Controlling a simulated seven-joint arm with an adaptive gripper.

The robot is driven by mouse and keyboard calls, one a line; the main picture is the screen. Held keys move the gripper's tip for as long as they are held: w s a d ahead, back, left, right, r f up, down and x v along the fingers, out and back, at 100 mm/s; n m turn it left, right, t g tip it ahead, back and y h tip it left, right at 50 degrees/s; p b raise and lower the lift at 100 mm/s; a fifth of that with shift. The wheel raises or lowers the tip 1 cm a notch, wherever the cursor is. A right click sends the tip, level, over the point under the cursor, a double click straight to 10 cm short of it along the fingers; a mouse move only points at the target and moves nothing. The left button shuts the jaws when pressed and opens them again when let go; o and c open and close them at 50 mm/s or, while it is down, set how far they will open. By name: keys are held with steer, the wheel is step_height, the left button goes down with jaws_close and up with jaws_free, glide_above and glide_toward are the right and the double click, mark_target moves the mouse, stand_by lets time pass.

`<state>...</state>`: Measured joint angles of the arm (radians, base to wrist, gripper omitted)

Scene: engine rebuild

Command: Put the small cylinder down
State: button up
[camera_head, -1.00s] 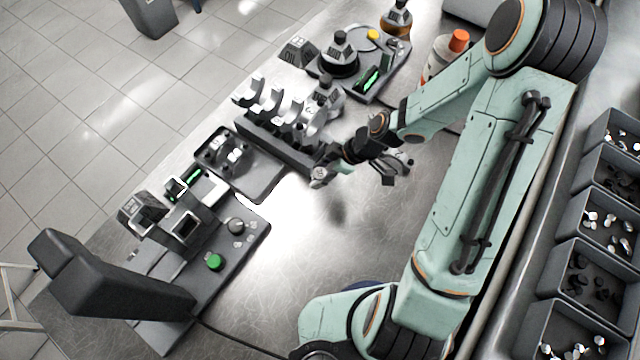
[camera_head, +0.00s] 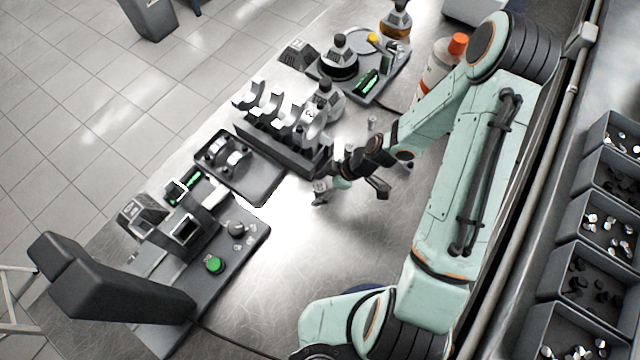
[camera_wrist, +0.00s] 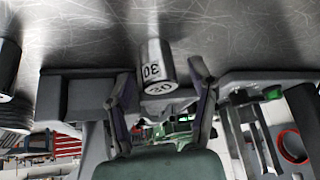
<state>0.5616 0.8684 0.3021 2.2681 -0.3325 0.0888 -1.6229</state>
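The small cylinder (camera_wrist: 158,72) is metallic, with "30" on its end and side, and lies between my fingertips in the wrist view. It appears to rest on the shiny table, though the contact is hard to make out. My gripper (camera_wrist: 163,78) is open, a finger on either side with a visible gap to the cylinder. In the head view my gripper (camera_head: 350,192) is low over the table, right of the crankshaft stand.
The crankshaft (camera_head: 285,108) on its dark stand is close to the gripper's left. A dark tray (camera_head: 262,187) and a device with a green button (camera_head: 214,264) lie lower left. Parts bins (camera_head: 590,215) line the right. Bare table (camera_head: 310,260) is below the gripper.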

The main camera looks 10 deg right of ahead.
steer(key=v, duration=1.2)
steer(key=s+a+r+m+g+h, duration=0.1)
steer(key=s+r+m+h, duration=0.1)
steer(key=s+r+m, duration=0.4)
steer(key=s+a+r+m+h, duration=0.2)
steer(key=s+r+m+h, duration=0.1)
steer(key=s+r+m, duration=0.4)
steer(key=shift+s+a+r+m+g, duration=0.2)
steer(key=shift+s+a+m+g, duration=0.15)
steer(key=shift+s, duration=0.85)
